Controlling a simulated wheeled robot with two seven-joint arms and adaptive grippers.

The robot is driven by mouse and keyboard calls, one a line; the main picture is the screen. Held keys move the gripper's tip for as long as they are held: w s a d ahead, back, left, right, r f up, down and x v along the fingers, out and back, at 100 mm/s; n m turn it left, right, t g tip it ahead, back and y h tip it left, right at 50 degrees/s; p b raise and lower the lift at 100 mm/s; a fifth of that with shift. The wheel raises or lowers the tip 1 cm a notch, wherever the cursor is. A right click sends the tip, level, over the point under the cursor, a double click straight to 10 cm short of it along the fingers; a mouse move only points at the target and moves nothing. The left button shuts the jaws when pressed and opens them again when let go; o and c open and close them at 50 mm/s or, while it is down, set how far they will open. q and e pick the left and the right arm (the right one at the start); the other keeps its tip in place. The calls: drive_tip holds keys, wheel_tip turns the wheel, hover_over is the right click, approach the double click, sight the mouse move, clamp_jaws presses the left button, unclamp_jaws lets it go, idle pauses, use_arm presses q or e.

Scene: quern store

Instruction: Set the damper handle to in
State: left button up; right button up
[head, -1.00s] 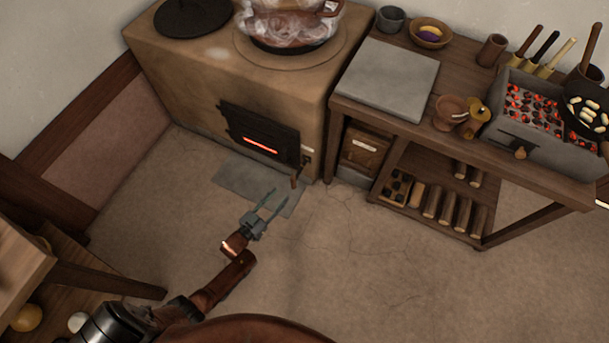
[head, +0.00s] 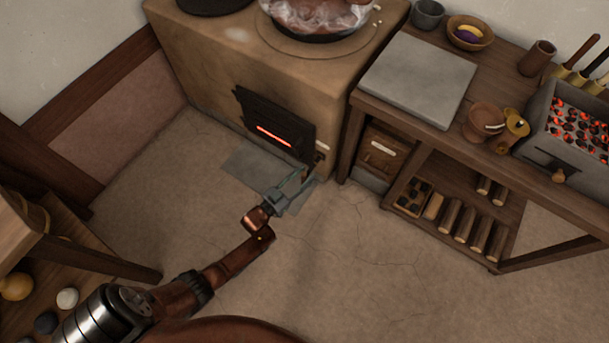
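The damper handle (head: 305,173) is a small brown grip low on the front of the clay stove (head: 215,75), right of and below the black fire door (head: 275,122). A small pale plate (head: 322,147) is fixed just above it. My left gripper (head: 303,180) reaches in from the lower left, with its fingers apart and their tips at the handle. The fingers partly cover the handle, and I cannot tell whether they touch it. My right gripper is out of view.
A steaming pot (head: 318,15) stands on the stove. The wooden bench (head: 352,130) at right bears a grey slab (head: 418,80) and a brazier of glowing coals (head: 548,148). A grey floor plate (head: 250,170) lies before the stove.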

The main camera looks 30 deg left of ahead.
use_arm(q)
drive_tip(key=shift+c, duration=0.3)
clamp_jaws()
idle(0.4)
